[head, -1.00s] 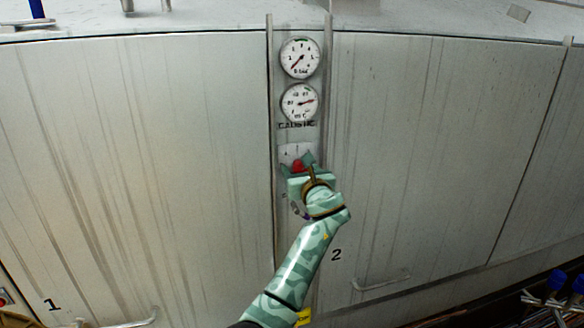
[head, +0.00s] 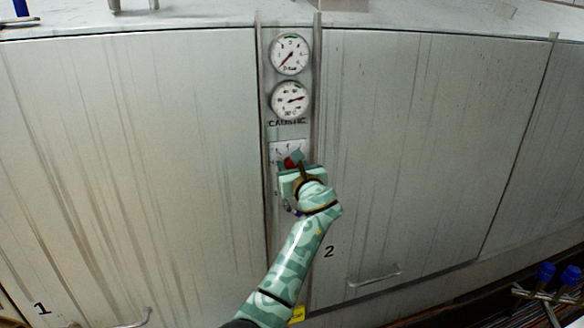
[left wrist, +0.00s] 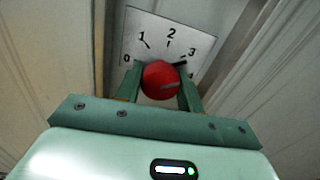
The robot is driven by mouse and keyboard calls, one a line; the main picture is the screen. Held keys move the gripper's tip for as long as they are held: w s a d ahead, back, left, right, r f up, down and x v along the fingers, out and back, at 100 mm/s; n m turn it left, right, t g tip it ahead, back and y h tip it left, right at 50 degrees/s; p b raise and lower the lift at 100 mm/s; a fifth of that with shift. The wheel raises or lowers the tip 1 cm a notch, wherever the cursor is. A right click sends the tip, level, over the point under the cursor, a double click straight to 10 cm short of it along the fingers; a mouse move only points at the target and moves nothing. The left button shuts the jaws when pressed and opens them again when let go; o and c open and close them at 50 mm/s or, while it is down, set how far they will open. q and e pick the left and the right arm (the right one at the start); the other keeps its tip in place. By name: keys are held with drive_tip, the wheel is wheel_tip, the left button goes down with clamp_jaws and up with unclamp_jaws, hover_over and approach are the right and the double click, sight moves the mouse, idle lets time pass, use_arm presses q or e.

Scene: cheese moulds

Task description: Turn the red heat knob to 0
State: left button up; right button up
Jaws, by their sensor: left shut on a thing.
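The red heat knob (left wrist: 160,80) sits at the lower part of a white scale plate (left wrist: 168,38) numbered 0 to 4, with 0 at the left. My left gripper (left wrist: 161,83) is shut on the knob, one finger on each side. In the head view the knob (head: 293,161) shows as a small red patch below the plate (head: 287,149). My left gripper (head: 291,164) covers the rest of it. My right gripper is not in view.
Two round gauges, the upper (head: 290,54) and the lower (head: 290,100), sit above the knob on a narrow panel between vertical rails. Large grey cabinet panels stand on both sides; the right one has a handle (head: 374,276). Blue-capped fittings (head: 545,272) are at the lower right.

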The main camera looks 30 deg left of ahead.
use_arm(q)
drive_tip(key=n, duration=0.3)
drive_tip(key=shift+f+b, duration=0.1)
drive_tip(key=shift+b, duration=0.3)
drive_tip(key=n+b, duration=0.1)
drive_tip(key=n, duration=0.3)
drive_tip(key=shift+n+b, duration=0.4)
drive_tip(key=n+b, duration=0.2)
drive_tip(key=n, duration=0.1)
drive_tip(key=shift+n, duration=0.3)
drive_tip(key=n+b, duration=0.2)
drive_tip(key=n, duration=0.1)
drive_tip(key=shift+w+n, duration=0.1)
drive_tip(key=shift+n, duration=0.2)
drive_tip(key=n+b, duration=0.3)
drive_tip(key=n, duration=0.1)
drive_tip(key=n+b, duration=0.2)
drive_tip(key=n, duration=0.2)
drive_tip(key=n+b, duration=0.2)
drive_tip(key=n, duration=0.2)
drive_tip(key=shift+r+n+b, duration=0.25)
drive_tip(key=shift+n+b, duration=0.35)
drive_tip(key=shift+n, duration=0.4)
drive_tip(key=shift+r, duration=0.1)
